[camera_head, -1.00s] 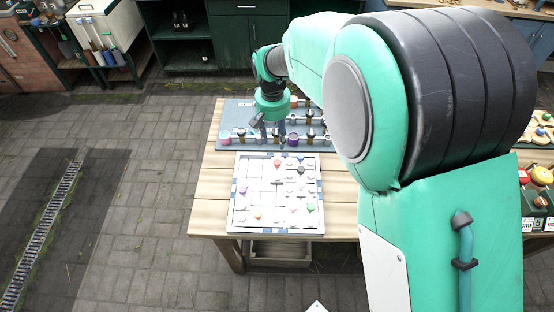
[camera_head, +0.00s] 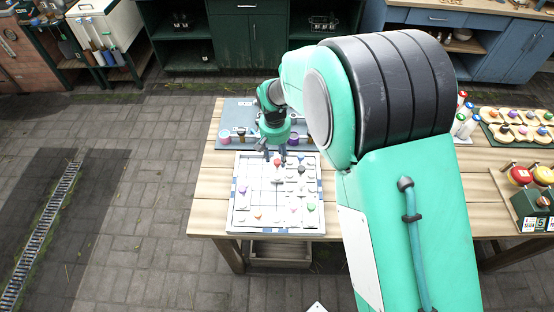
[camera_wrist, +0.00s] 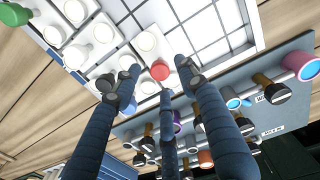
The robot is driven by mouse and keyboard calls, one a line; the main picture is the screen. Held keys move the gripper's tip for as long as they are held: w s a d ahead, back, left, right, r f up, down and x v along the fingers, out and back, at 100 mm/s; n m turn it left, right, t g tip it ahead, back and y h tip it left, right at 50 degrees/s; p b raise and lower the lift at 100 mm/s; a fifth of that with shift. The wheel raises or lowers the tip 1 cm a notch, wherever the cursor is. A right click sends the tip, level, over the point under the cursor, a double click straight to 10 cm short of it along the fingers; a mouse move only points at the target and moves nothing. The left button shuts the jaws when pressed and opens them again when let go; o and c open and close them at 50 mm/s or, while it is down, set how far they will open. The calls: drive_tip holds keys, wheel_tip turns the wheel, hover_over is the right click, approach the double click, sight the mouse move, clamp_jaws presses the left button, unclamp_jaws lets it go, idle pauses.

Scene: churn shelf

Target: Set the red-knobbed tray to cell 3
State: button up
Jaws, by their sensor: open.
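The sliding-tray board (camera_head: 233,215) is a white framed panel on the wooden table. The red knob (camera_head: 277,160) of the red-knobbed tray is near the board's far edge, about the middle of its width. In the wrist view the red knob (camera_wrist: 160,70) stands among white round pegs, with blank gridded cells to its right. My gripper (camera_head: 272,153) is open and empty, pointing down over the board's far edge. In the wrist view its three fingertips (camera_wrist: 160,82) spread close around the red knob; I cannot tell whether any touches it. Cell numbers cannot be read.
Other knobs on the board are purple (camera_head: 242,190), black (camera_head: 301,169), orange (camera_head: 257,213) and green (camera_head: 310,207). A grey rack (camera_head: 236,109) with cups and dark-knobbed pegs stands just behind the board. Bare table (camera_head: 208,190) lies to the board's left.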

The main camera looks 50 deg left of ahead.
sight(277, 166)
drive_tip(key=shift+f, duration=1.1)
clamp_jaws()
